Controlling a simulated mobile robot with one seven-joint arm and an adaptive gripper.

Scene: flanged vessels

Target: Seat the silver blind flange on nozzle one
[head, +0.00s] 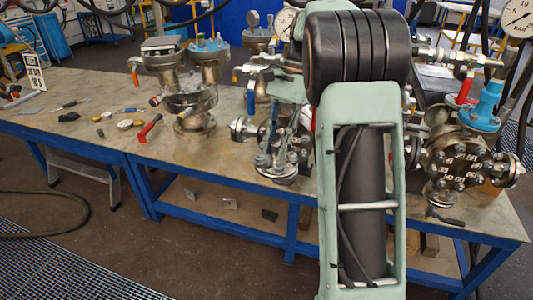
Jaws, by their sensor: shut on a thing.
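My own arm stands large in front of the middle right of the head view and hides part of the bench behind it. A silver flange with upright bolts (277,170) shows low on the bench, left of my arm, under a crowded group of metal parts. I cannot tell whether it is the blind flange. Silver vessels with flanged nozzles stand at the left (190,85) and right (458,160). The right one carries a bolted round cover facing forward. No number marking nozzle one is readable.
The long bench (60,105) has a blue frame. A red-handled tool (149,128) and small loose parts lie near its front edge at left. A sign (34,71) stands at the far left. Gauges, hoses and coloured valve levers crowd the right. A step stool (85,172) stands below.

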